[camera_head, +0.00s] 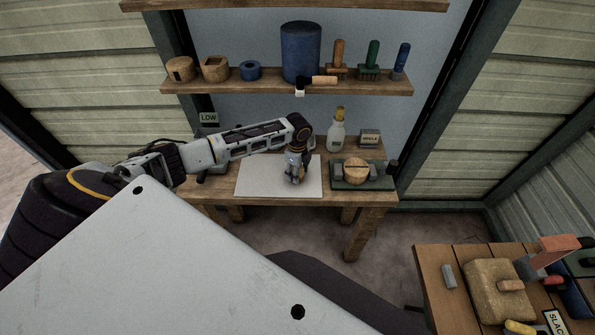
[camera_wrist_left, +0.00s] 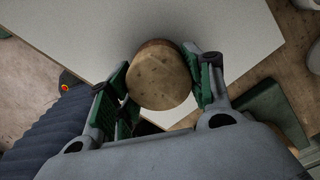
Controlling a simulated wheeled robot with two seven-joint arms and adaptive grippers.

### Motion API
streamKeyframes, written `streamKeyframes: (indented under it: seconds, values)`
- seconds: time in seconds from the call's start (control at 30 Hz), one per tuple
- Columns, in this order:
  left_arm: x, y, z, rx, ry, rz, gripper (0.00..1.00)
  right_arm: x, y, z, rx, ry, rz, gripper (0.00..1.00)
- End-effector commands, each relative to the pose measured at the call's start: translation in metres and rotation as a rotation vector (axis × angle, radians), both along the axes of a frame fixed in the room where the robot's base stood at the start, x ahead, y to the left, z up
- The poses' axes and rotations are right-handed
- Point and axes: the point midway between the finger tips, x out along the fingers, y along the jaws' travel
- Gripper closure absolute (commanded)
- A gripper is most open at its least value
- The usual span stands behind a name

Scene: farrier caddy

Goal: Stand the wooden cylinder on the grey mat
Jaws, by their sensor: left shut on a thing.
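The wooden cylinder (camera_wrist_left: 160,75) sits between the two green-padded fingers of my left gripper (camera_wrist_left: 162,82) in the left wrist view. The gripper is shut on it, and I see its round end face-on. The light grey mat (camera_head: 255,180) lies flat on the wooden workbench in the head view. It also shows behind the cylinder in the left wrist view (camera_wrist_left: 235,28). I cannot tell whether the cylinder touches the mat. My right gripper is not in view.
A dark green tray with a round wooden piece (camera_head: 355,171) is right of the mat. A bottle (camera_head: 337,135) and small box (camera_head: 370,139) stand behind. A loaded shelf (camera_head: 290,88) hangs above. A second table (camera_head: 437,279) with tools is at lower right.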

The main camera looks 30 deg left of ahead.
Motion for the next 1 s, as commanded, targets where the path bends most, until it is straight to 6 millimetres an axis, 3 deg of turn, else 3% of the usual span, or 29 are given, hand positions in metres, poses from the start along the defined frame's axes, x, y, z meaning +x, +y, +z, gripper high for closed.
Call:
streamKeyframes:
  seconds: [0.57, 0.6, 0.77, 1.0]
  values:
    - [0.0, -0.0001, -0.0054, 0.0, 0.0, 0.0, 1.0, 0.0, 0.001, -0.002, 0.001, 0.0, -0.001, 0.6]
    - [0.0001, -0.0001, -0.0053, 0.0, 0.0, 0.0, 0.45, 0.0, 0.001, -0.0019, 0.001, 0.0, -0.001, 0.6]
    - [0.0001, -0.0001, -0.0051, 0.0, 0.0, 0.0, 0.24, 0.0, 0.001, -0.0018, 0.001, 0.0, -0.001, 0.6]
    - [0.0001, -0.0001, -0.0051, 0.0, 0.0, 0.0, 0.23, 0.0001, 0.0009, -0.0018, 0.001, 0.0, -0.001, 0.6]
